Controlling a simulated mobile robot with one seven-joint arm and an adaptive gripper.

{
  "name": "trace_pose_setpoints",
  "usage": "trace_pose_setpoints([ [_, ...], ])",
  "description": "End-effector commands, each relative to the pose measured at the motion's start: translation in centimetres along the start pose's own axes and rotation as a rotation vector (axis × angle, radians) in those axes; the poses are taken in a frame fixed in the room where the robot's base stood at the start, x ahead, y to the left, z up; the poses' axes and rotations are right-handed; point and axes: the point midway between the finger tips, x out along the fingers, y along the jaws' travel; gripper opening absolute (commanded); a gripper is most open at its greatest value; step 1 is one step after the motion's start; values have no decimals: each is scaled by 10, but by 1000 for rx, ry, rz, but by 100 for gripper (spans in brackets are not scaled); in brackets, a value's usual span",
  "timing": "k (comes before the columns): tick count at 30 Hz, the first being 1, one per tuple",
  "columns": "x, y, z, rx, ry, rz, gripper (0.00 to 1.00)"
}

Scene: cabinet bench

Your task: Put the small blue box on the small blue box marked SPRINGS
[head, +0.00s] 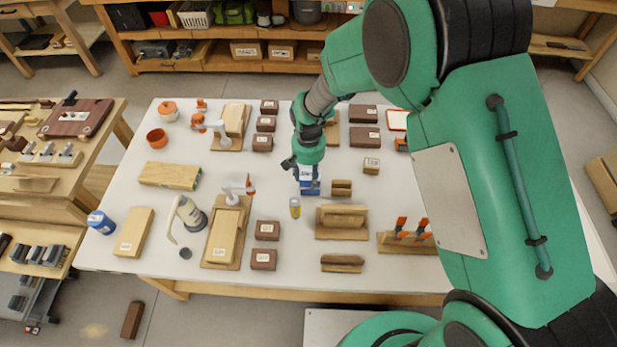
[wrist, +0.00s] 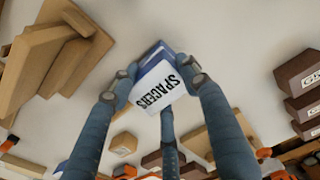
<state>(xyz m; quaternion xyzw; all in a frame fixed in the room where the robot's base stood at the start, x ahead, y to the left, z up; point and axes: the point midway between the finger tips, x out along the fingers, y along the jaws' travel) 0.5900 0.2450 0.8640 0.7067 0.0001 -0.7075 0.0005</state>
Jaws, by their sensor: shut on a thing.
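My gripper (head: 307,166) is over the middle of the white table, pointing down. It is shut on a small blue box (head: 310,188) with a white label. In the wrist view the held box (wrist: 152,62) sits between the fingers (wrist: 157,76), tilted in the picture, and its label reads SPACERS. I cannot make out a box marked SPRINGS in either view. My fingers and arm hide part of the held box and the table behind it, and I cannot tell whether the box touches anything below.
A larger wooden piece (head: 342,222) is front right. Brown labelled boxes (head: 267,230) stand front left. Bare table lies left of the gripper.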

Motion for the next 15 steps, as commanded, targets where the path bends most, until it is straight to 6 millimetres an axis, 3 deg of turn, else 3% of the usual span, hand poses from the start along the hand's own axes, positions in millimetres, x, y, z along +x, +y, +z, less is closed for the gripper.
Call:
trace_pose_setpoints([
  [15,6,0,0,0,1,0,17],
])
